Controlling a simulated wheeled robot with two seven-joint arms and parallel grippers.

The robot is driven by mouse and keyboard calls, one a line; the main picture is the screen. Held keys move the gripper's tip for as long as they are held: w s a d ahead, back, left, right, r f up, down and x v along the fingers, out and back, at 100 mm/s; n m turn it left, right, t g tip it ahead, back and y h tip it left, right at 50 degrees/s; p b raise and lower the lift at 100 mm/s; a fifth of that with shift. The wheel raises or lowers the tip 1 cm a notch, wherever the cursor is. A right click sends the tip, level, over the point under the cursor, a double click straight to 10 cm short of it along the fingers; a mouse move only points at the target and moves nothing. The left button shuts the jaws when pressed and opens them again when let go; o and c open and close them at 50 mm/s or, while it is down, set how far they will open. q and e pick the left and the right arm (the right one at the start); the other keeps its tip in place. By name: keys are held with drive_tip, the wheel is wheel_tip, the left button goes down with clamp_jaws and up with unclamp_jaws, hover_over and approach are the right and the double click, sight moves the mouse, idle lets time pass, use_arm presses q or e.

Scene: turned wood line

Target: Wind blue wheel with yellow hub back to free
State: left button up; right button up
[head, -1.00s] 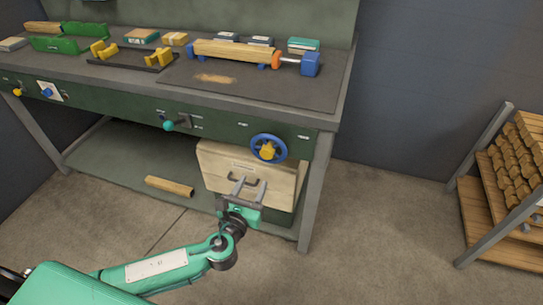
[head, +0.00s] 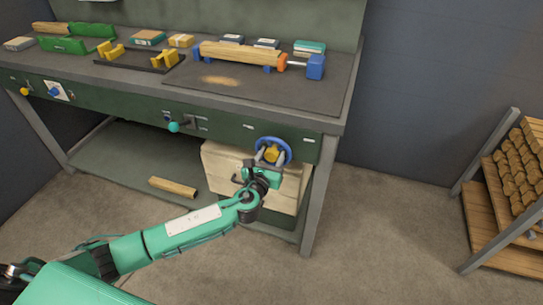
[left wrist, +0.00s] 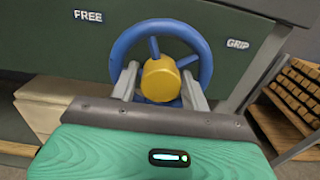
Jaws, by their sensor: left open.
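The blue wheel (head: 287,144) with its yellow hub (head: 271,154) is on the green front panel of the bench, near its right end. In the left wrist view the wheel (left wrist: 204,52) is large, with the yellow hub (left wrist: 161,80) facing me. The word FREE (left wrist: 88,16) is at its upper left and GRIP (left wrist: 238,44) at its right. My left gripper (head: 270,158) is open at the wheel; in the wrist view its fingers (left wrist: 160,84) stand either side of the hub. I cannot tell whether they touch it. My right gripper is out of view.
A turned wood piece (head: 240,54) lies between blue holders on the bench top. A teal-knobbed lever (head: 174,127) sits left of the wheel. A log rack (head: 490,215) stands at right.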

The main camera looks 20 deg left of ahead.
use_arm(q)
drive_tip(key=c, duration=0.7)
